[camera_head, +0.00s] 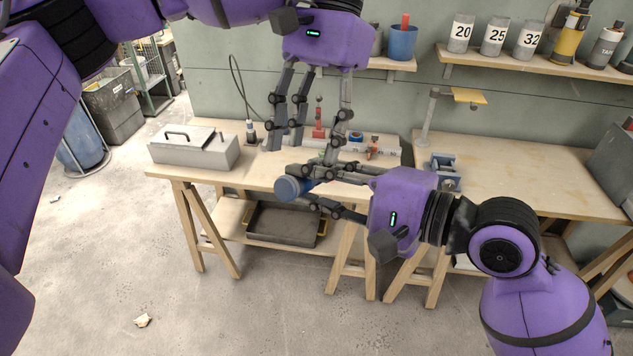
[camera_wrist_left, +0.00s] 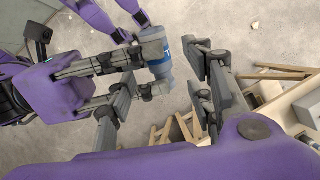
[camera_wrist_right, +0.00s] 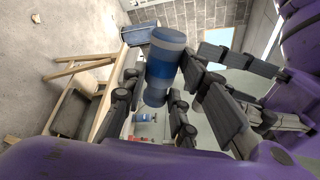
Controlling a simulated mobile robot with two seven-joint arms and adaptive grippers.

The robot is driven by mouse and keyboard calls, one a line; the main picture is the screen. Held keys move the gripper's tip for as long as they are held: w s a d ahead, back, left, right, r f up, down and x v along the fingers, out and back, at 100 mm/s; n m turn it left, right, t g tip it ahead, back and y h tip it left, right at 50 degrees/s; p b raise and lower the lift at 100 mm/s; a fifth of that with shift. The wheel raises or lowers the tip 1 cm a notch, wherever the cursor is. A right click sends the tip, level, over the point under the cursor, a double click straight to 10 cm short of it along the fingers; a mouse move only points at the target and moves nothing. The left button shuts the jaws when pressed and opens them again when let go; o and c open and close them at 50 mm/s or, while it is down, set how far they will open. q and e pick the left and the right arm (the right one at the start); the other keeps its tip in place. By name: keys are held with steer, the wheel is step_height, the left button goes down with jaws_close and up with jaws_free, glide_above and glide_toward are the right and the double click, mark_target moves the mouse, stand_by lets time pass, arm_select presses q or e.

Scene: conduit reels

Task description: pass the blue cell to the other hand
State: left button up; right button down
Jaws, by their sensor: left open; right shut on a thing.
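In the right wrist view the cell (camera_wrist_right: 165,68) stands out between the right fingers. My left gripper (camera_head: 308,146) is open and empty, just above the cell, with its fingers pointing down. In the left wrist view the cell (camera_wrist_left: 155,46) lies between and beyond the open left fingers, with the right fingers across it. I cannot tell whether the left fingers touch it.
A dark tray (camera_head: 283,224) sits on the lower shelf. A wall shelf (camera_head: 540,66) holds numbered containers.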

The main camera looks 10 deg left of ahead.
arm_select(q)
steer(key=v, duration=0.8)
steer(key=d+f+n+g+h, duration=0.2)
steer(key=d+n+h, duration=0.2)
steer(key=d+h, duration=0.7)
steer(key=d+f+n+t+h, duration=0.1)
steer(key=d+f+n+h, duration=0.85)
steer(key=n, duration=0.55)
steer(key=w+a+f+n+t+h, duration=0.3)
steer(key=f+n+t, duration=0.65)
steer(key=n, duration=0.65)
steer(key=s+a+f+n+t+y, duration=0.3)
steer(key=a+f+n+t+y, duration=0.4)
steer(key=f+n, duration=0.6)
steer(key=s+a+f+n+t+y, duration=0.2)
steer(key=a+f+n+t+y, duration=0.3)
steer(key=a+f+n+y, duration=0.75)
steer(key=s+a+f+n+g, duration=0.2)
steer(key=s+f+n, duration=0.3)
steer(key=s, duration=0.3)
steer(key=s+a+f+n+g+y, duration=0.1)
steer(key=s+a+f+n+g, duration=0.2)
steer(key=s+a+f+n, duration=0.2)
steer(key=s+a+f+n+g+y, duration=0.1)
steer(key=s+f+n, duration=0.4)
steer(key=s, duration=0.6)
steer(key=shift+a+n+g, duration=0.35)
steer(key=shift+a+g, duration=0.3)
steer(key=shift+a, duration=0.55)
